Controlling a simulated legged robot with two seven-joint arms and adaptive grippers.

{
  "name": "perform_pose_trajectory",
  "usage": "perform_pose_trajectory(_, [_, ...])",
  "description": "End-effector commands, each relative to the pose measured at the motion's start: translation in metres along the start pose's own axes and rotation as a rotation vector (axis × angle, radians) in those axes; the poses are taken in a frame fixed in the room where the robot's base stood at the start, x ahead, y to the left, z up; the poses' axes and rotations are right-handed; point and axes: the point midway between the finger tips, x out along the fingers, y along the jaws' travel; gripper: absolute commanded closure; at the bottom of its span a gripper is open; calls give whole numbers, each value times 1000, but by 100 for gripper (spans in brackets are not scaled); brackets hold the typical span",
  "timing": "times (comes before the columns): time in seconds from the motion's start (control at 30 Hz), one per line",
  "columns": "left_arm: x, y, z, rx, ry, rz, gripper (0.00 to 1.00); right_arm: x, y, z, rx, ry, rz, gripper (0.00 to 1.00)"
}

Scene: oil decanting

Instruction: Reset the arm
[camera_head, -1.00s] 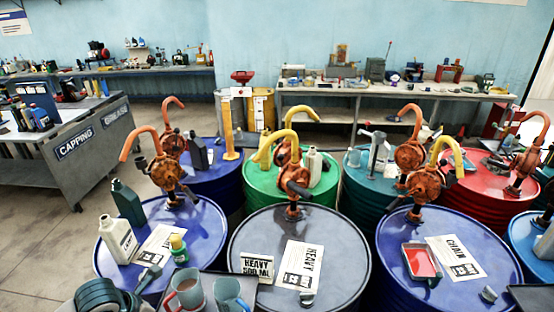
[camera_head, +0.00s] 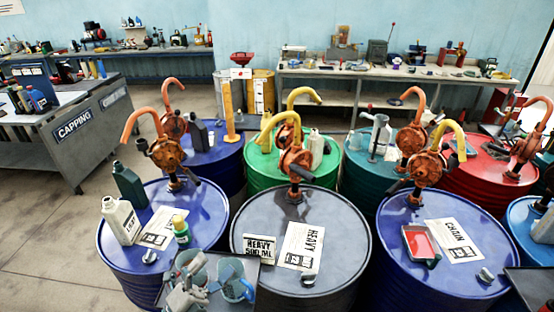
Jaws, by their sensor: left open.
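My left gripper (camera_head: 187,280) shows at the bottom, left of centre, as grey finger parts. It is open, and I see nothing held between its fingers. It hangs over or in front of a dark tray with a blue mug (camera_head: 236,280) and another mug, which it partly hides. I cannot tell whether it touches the mugs. The left blue drum (camera_head: 205,215) stands just beyond it, with a grey-white bottle (camera_head: 120,220), a dark green bottle (camera_head: 129,184) and a small green bottle with a yellow cap (camera_head: 181,230) on top. My right gripper is not in view.
Rusty hand pumps (camera_head: 295,162) rise from the drums. Floor (camera_head: 45,245) is open at the left.

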Motion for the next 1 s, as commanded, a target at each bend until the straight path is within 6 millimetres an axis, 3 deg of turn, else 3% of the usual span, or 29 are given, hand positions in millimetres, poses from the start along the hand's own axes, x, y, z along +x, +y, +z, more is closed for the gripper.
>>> perform_pose_trajectory(0.03, [-14,8,27,-125,-184,-33,0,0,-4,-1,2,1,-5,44])
perform_pose_trajectory(0.13, [-59,45,78,-358,-569,-35,0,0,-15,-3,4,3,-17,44])
perform_pose_trajectory(0.2, [-100,82,98,-499,-815,5,0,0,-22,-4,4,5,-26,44])
perform_pose_trajectory(0.27, [-138,114,103,-608,-1005,58,0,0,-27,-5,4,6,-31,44])
perform_pose_trajectory(0.4, [-220,182,80,-823,-1377,224,0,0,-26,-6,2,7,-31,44])
perform_pose_trajectory(0.6, [-305,235,18,-1033,-1711,467,0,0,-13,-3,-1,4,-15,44])
perform_pose_trajectory(0.83, [-367,258,-60,-1214,-1946,738,0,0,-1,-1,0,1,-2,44])
perform_pose_trajectory(1.0, [-392,315,-50,-1213,-1970,772,0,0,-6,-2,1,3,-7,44])
